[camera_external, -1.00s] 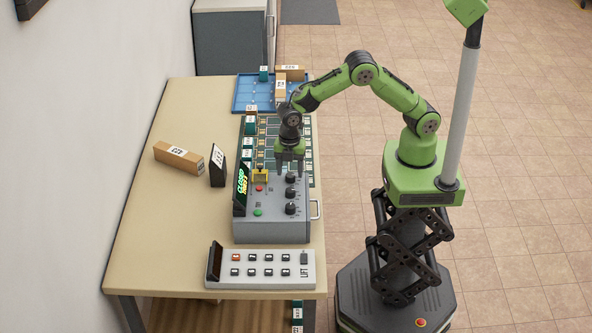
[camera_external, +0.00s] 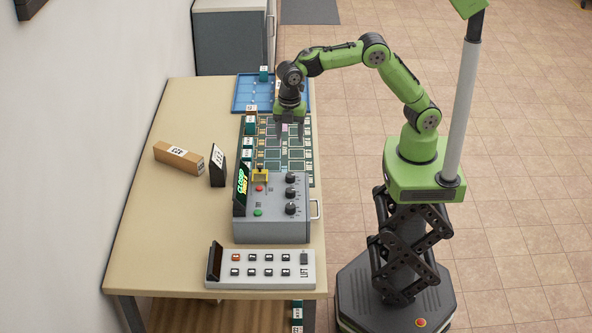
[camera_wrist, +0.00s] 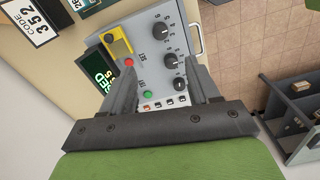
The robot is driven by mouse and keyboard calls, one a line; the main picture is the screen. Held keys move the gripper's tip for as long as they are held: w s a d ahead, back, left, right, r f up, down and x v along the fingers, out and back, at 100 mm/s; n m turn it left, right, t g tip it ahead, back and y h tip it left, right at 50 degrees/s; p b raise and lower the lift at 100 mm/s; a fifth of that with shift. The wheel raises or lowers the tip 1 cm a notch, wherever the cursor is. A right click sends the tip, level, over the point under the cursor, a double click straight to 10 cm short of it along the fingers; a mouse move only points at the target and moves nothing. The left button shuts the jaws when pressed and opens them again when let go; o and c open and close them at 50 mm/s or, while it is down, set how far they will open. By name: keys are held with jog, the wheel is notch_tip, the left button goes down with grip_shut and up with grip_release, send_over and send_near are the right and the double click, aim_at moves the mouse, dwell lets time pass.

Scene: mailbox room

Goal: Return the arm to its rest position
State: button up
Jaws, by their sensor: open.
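My gripper (camera_external: 288,128) is open and empty, pointing down above the green slotted board on the table. In the wrist view its two fingers (camera_wrist: 165,88) are spread apart, with the grey control box (camera_wrist: 150,45) showing beyond and between them. My arm is bent, with its elbow high and its forearm reaching left over the table. The fingers look apart from the board and the box.
The grey control box (camera_external: 272,232) with knobs and a "CLOSED" display stands on the table (camera_external: 165,230). A white keypad (camera_external: 265,283) is in front of it. Behind are the green board (camera_external: 300,160) and blue tray (camera_external: 240,98). A cardboard box (camera_external: 178,157) lies left.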

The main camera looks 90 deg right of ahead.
jog(key=s+d+r+m+t+y, duration=0.1)
jog(key=s+d+r+m+t, duration=0.1)
jog(key=s+d+r+m, duration=0.4)
jog(key=s+d+r+m+t, duration=0.1)
jog(key=s+r+m, duration=0.25)
jog(key=s, duration=0.55)
jog(key=s+d+f+m+t, duration=0.1)
jog(key=s+m, duration=0.2)
jog(key=s, duration=0.3)
jog(key=s+d+f+m+t+h, duration=0.1)
jog(key=s+d+m, duration=0.1)
jog(key=s, duration=0.4)
jog(key=shift+s+d+f+m+t, duration=0.25)
jog(key=shift+s+f+m+t, duration=0.1)
jog(key=shift+m, duration=0.4)
